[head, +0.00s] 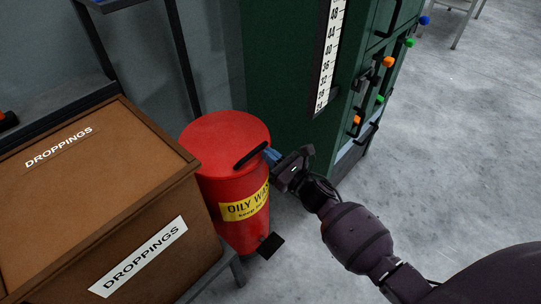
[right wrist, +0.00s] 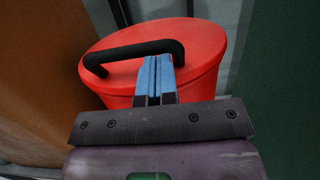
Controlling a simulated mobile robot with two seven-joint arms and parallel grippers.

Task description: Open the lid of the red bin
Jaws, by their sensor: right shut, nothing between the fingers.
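The red bin (head: 225,190) stands upright on the floor with a yellow "OILY WAS…" label. Its round red lid (head: 215,131) is down on the rim, with a black bar handle (head: 250,155) at its right front edge. A black pedal (head: 271,246) sticks out at the bin's foot. My right gripper (head: 271,154) is at the handle's right end, its blue fingers shut together. In the right wrist view the blue fingertips (right wrist: 155,62) reach to the black handle (right wrist: 135,53) near its right end, with the red lid (right wrist: 195,42) behind. Contact is unclear. My left gripper is out of view.
A brown "DROPPINGS" box (head: 120,190) stands close at the bin's left. A dark green machine (head: 285,75) with a number scale and coloured knobs stands behind right. Grey floor (head: 460,130) is clear on the right.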

